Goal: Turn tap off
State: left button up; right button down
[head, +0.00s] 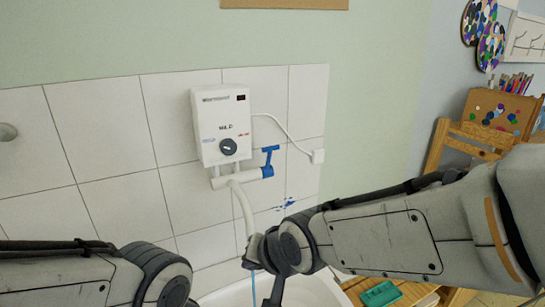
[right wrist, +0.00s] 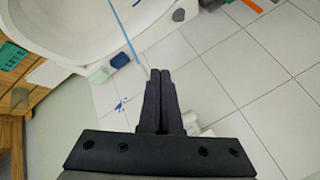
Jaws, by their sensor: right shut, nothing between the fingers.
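The tap is a blue lever (head: 268,157) on the right end of a white pipe fitting under a white water heater (head: 222,125). A white spout (head: 242,208) runs down from it, and a thin blue water stream (head: 253,289) falls below; the stream also shows in the right wrist view (right wrist: 125,33). My right arm comes in from the right, below and right of the lever, and is apart from it. My right gripper (right wrist: 161,72) is shut and empty; its fingertips are not clear in the head view. My left arm shows at lower left, its gripper out of view.
A white sink (right wrist: 60,35) lies under the spout, with a blue sponge-like block (right wrist: 120,60) and a pale green block (right wrist: 98,75) by its edge. A wooden table with a green box (head: 381,293) stands at right.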

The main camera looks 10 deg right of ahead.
aim_at(272, 149)
jog(key=w+d+r+m+t+h, duration=0.3)
jog(key=w+d+r+m+t, duration=0.6)
jog(key=w+d+r+m, duration=0.3)
jog(key=shift+m, duration=0.6)
jog(key=w+p, duration=0.2)
jog(key=w, duration=0.2)
jog(key=w+a+f+p, duration=0.1)
jog(key=w+p, duration=0.1)
jog(key=w, duration=0.2)
jog(key=w+a+p, duration=0.1)
jog(key=w+p, duration=0.1)
jog(key=w, duration=0.3)
jog(key=shift+w+a+f+p, duration=0.1)
jog(key=shift+a+f+p, duration=0.1)
jog(key=shift+p, duration=0.15)
